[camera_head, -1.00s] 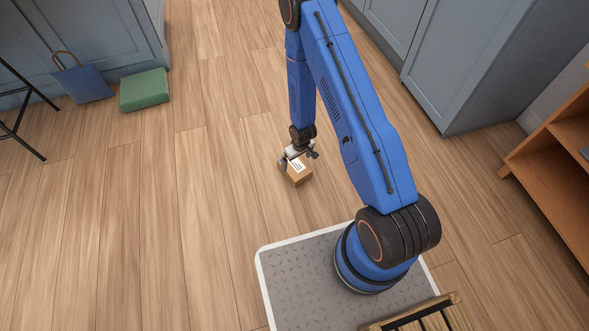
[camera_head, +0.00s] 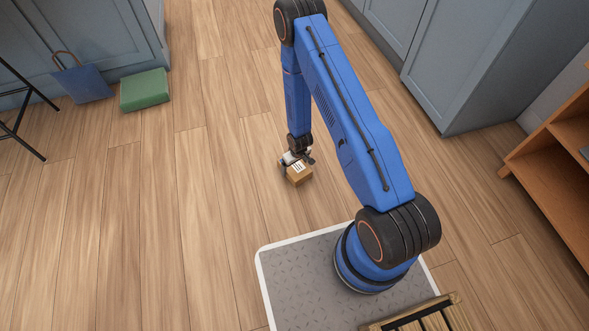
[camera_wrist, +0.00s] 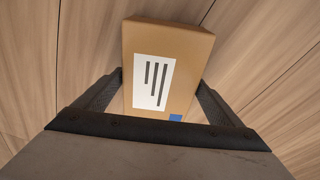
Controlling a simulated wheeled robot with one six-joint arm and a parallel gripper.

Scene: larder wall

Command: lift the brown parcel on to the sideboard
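The brown parcel (camera_head: 300,175) is a small cardboard box with a white label, standing on the wooden floor in front of my base. In the wrist view the parcel (camera_wrist: 168,65) shows its label with dark bars and a small blue mark. My gripper (camera_head: 297,163) points down at the parcel. In the wrist view its two fingers (camera_wrist: 160,92) lie on either side of the parcel, spread apart, with a narrow gap at the left. No firm contact shows. No piece of furniture is clearly recognisable as the sideboard.
An orange-brown wooden shelf unit (camera_head: 540,160) stands at the right edge. Blue-grey cabinets (camera_head: 470,60) stand at the back right and left. A green box (camera_head: 145,90), a blue bag (camera_head: 84,84) and a black-legged stool (camera_head: 22,120) are at left. The middle floor is clear.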

